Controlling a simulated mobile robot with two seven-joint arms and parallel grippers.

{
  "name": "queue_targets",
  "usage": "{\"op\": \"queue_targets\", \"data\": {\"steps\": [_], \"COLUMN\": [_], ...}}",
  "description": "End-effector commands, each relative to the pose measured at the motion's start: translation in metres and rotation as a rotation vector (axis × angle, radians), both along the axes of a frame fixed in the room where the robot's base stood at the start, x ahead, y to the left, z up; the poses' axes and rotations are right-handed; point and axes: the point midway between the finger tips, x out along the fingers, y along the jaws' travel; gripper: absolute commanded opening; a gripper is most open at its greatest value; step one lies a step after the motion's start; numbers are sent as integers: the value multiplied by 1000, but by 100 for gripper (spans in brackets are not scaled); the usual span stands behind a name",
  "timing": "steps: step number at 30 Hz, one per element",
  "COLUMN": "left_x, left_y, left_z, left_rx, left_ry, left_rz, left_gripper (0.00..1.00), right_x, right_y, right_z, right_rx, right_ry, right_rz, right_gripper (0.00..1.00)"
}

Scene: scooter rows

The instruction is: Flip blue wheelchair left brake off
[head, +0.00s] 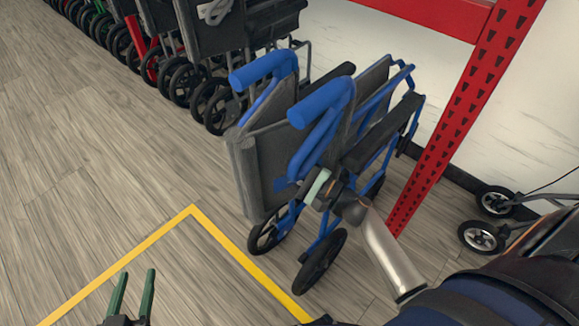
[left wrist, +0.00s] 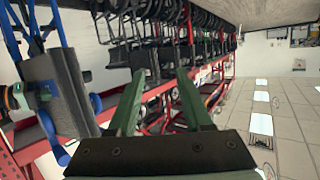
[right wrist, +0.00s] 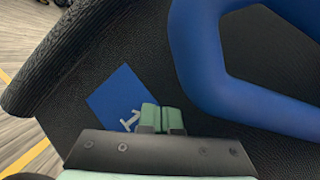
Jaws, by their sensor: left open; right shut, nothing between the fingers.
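The blue wheelchair (head: 262,160) stands folded in the middle of the head view, with blue push handles (head: 320,104) and dark fabric. It also shows upside down at the left of the left wrist view (left wrist: 58,85). My right gripper (head: 318,188) is at the wheelchair's side. In the right wrist view its green fingers (right wrist: 162,118) are shut and empty, in front of a black panel (right wrist: 90,75) with a blue patch bearing a white mark. A blue tube (right wrist: 205,60) curves close by. I cannot make out the brake lever. My left gripper (head: 133,293) is open and empty, away from the wheelchair.
A red rack post (head: 465,120) stands just right of the wheelchair. A row of dark wheelchairs (head: 205,60) is at the upper left. A wheeled walker (head: 490,225) is at the right. Floor inside and outside the yellow line (head: 165,225) is clear at the left.

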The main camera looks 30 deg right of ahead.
Motion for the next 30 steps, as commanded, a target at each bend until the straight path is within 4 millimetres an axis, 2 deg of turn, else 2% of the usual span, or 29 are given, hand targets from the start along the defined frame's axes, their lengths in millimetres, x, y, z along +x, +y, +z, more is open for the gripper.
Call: {"op": "queue_targets", "data": {"steps": [3,9,22,25,30], "left_x": [-1,-2,-5,-18,-28], "left_y": [0,0,-1,-2,-2], "left_z": [-3,-5,-8,-35,-53], "left_rx": [1,1,-8,-5,-3], "left_ry": [15,22,45,153,234], "left_rz": [1,2,6,10,13], "left_gripper": [50,50,50,50,50], "right_x": [15,26,25,23,21], "right_y": [9,16,20,26,32], "right_z": [4,7,10,15,21], "right_rx": [1,0,19,59,107], "right_ry": [-1,0,7,22,38], "right_rz": [0,0,0,0,0], "right_gripper": [0,0,0,0,0]}}
